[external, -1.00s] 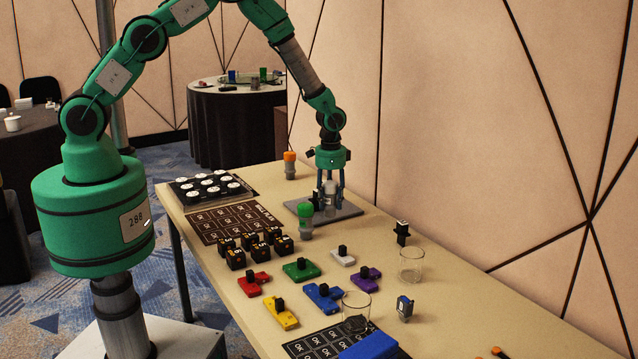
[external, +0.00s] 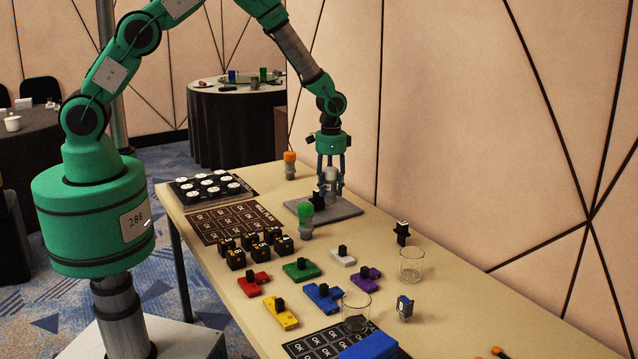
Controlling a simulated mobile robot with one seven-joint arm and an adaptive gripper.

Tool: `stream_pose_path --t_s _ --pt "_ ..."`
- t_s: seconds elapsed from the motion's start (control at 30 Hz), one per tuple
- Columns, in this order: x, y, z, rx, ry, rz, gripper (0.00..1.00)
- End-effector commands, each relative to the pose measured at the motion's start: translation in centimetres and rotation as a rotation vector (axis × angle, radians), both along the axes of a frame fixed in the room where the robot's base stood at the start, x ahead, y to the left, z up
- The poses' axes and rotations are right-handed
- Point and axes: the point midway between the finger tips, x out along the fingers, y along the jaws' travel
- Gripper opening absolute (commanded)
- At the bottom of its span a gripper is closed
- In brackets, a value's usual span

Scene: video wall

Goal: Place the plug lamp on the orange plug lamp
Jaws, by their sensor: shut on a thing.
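My gripper (external: 331,181) is over the grey plate (external: 346,210) on the table. It is shut on a pale grey plug lamp (external: 330,183), held upright between the fingers just above the plate; its lower end is partly hidden. The orange plug lamp (external: 290,166), with an orange cap on a grey body, stands upright at the far edge of the table, behind and to the left of my gripper. A green-capped plug lamp (external: 305,222) stands in front of the plate.
A small black block (external: 318,200) is by the held lamp on the plate. A tray of white discs (external: 209,187), a dark card (external: 236,223) and several black cubes (external: 250,256) lie left. Coloured switches and two clear glasses (external: 411,265) are nearer. The wall runs along the right.

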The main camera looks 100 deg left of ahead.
Motion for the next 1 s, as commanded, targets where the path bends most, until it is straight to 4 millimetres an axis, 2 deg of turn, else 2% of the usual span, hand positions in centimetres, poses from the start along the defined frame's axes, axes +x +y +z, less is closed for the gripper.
stream_pose_path --t_s 0.03,0.2,0.53,0.77,1.0 --pt "0.1 0.1 1.5 0.002 -0.004 0.000 0.12" --pt "0.1 0.1 5.9 0.002 -0.004 0.000 0.12" --pt "0.1 0.0 12.8 0.002 -0.003 0.000 0.12" --pt "-2.8 3.7 12.7 0.000 0.000 0.004 0.12" --pt "-7.4 8.9 12.7 0.000 0.001 0.006 0.12"
